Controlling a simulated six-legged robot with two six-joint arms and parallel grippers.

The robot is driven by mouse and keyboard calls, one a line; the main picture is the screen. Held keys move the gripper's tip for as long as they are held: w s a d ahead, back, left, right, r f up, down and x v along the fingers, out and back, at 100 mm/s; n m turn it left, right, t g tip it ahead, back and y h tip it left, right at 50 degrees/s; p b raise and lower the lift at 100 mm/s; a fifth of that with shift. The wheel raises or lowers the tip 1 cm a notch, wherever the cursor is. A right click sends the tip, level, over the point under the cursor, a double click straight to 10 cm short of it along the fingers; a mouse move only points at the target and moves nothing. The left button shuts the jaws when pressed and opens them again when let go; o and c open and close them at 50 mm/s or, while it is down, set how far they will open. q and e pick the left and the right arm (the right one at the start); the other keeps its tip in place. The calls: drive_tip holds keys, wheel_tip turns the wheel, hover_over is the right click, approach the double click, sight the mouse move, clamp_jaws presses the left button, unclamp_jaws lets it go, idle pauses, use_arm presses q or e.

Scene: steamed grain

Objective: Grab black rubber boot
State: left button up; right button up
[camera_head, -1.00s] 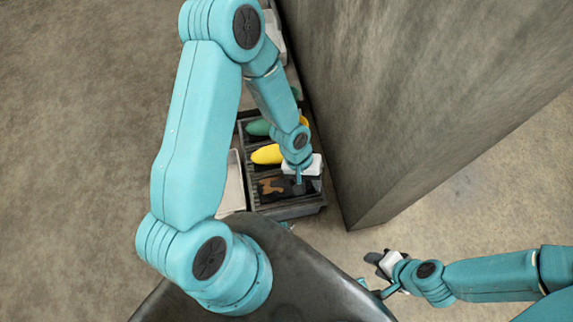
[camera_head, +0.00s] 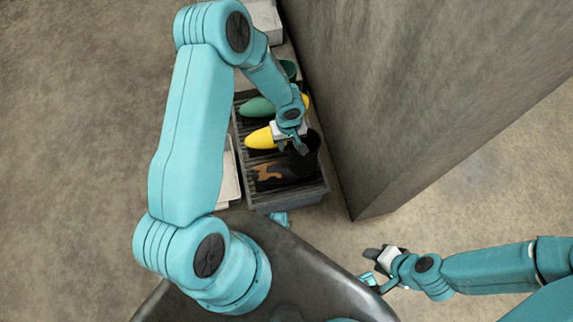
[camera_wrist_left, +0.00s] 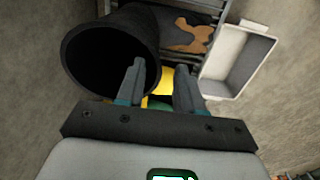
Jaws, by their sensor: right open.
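The black rubber boot (camera_head: 304,158) lies on a dark ribbed tray, its open shaft end to the right. A brown patch shows on its left part. In the left wrist view its round shaft opening (camera_wrist_left: 105,52) fills the upper left. My left gripper (camera_head: 300,147) is just above the tray, beside the boot's shaft. Its fingers (camera_wrist_left: 160,75) are apart with nothing held between them; the left finger overlaps the rim of the opening, and contact cannot be told. My right gripper (camera_head: 368,266) is open and empty, low on the right, away from the tray.
A yellow boot (camera_head: 259,138) and a green boot (camera_head: 256,107) lie behind the black one on the dark tray (camera_head: 290,197). A white tray (camera_wrist_left: 239,62) stands alongside. A tall grey wall (camera_head: 400,100) rises close on the right. Bare floor lies at left.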

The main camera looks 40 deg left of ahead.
use_arm(q)
drive_tip(key=f, duration=0.3)
drive_tip(key=f+b, duration=0.1)
drive_tip(key=f, duration=0.1)
drive_tip(key=shift+w+f, duration=0.15)
drive_tip(key=shift+w, duration=0.1)
clamp_jaws()
idle(1.1)
